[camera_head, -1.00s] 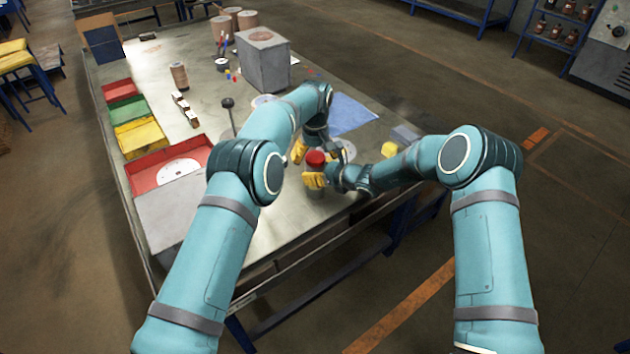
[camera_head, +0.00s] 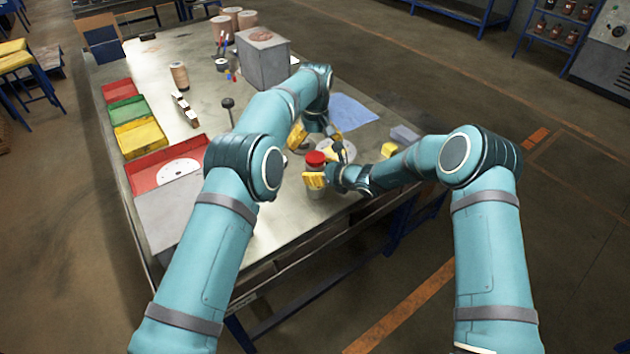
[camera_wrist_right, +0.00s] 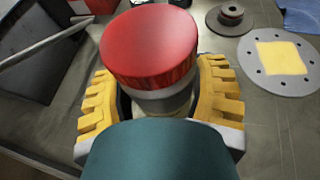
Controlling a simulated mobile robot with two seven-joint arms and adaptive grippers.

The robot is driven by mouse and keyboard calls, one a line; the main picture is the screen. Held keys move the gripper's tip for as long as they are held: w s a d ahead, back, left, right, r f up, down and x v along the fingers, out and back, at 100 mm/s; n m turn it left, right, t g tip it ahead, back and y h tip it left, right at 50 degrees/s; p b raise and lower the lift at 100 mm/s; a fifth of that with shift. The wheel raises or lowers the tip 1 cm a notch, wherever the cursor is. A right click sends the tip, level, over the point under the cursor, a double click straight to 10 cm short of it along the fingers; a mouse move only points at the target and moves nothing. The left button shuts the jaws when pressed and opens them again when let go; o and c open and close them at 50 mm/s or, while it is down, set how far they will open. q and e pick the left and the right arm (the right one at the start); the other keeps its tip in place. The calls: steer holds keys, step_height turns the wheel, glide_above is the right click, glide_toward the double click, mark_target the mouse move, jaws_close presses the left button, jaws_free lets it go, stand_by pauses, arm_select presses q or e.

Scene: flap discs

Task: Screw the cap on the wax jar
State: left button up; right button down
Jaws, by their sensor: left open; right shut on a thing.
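The wax jar (camera_head: 317,188) stands upright near the table's front edge, and its pale body shows below the cap in the right wrist view (camera_wrist_right: 165,103). The red cap (camera_head: 316,158) sits on top of the jar; it fills the upper middle of the right wrist view (camera_wrist_right: 150,45). Whether its thread is engaged cannot be seen. My right gripper (camera_head: 315,180) is shut around the jar below the cap, with yellow fingers on both sides. My left gripper (camera_head: 297,137) is open, above and behind the jar, apart from the cap.
A grey block (camera_head: 263,62) stands farther back. A blue cloth (camera_head: 350,112) and a disc (camera_head: 362,148) lie behind and right of the jar. Red, green and yellow bins (camera_head: 140,138) line the left edge. An upright rod with a knob (camera_head: 228,104) stands left of my left arm.

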arm_select(q)
steer(key=shift+r, duration=0.1)
step_height(320, 180, up, 7)
steer(key=shift+r, duration=0.15)
stand_by(0.3)
arm_select(e)
steer(key=shift+c, duration=0.2)
jaws_free()
steer(key=shift+d, duration=0.1)
steer(key=v, duration=1.2)
